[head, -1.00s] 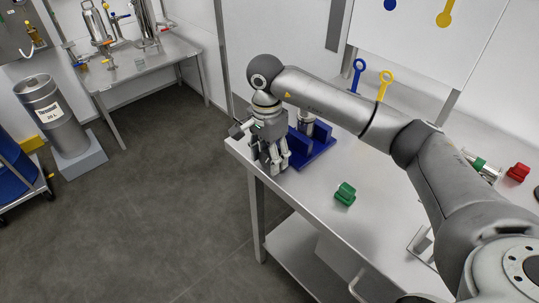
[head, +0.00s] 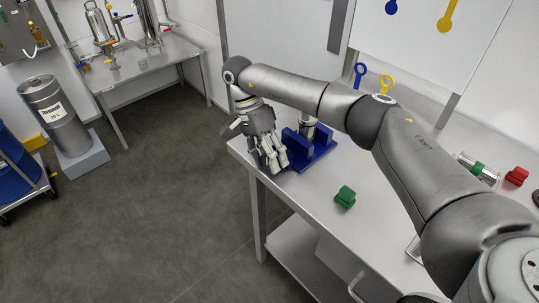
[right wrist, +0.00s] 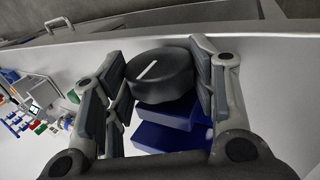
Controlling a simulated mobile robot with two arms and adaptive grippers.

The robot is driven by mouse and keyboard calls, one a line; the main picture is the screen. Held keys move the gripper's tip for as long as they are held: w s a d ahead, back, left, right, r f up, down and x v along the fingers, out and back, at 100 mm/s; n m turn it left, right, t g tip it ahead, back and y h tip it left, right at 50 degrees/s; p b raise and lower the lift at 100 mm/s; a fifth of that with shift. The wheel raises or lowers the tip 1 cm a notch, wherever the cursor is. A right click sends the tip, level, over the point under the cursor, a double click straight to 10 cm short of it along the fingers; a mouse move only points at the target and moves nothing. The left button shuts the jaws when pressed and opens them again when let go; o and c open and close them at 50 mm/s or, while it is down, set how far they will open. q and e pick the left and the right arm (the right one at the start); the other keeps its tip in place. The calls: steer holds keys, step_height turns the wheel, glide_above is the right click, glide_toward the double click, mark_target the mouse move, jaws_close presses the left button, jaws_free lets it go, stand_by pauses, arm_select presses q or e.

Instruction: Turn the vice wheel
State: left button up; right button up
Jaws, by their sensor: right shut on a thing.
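The blue vice (head: 318,150) stands on the near left end of the steel table, with a metal cylinder (head: 308,126) at its back. My right gripper (head: 270,158) is at the left side of the vice, its fingers pointing down. In the right wrist view, the black vice wheel (right wrist: 160,76) with a white line on its face sits between the fingers of my right gripper (right wrist: 158,88), which are shut on its rim. Blue parts of the vice (right wrist: 165,135) show below the wheel. In the head view the fingers hide the wheel. My left gripper is not in view.
A green block (head: 345,197) lies on the steel table (head: 310,205) right of the vice. A red block (head: 516,176) lies farther right.

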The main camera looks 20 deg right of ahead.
steer(key=o, duration=1)
steer(key=shift+r, duration=0.1)
steer(key=v, duration=1.2)
steer(key=shift+a+f, duration=0.1)
steer(key=shift+f, duration=0.1)
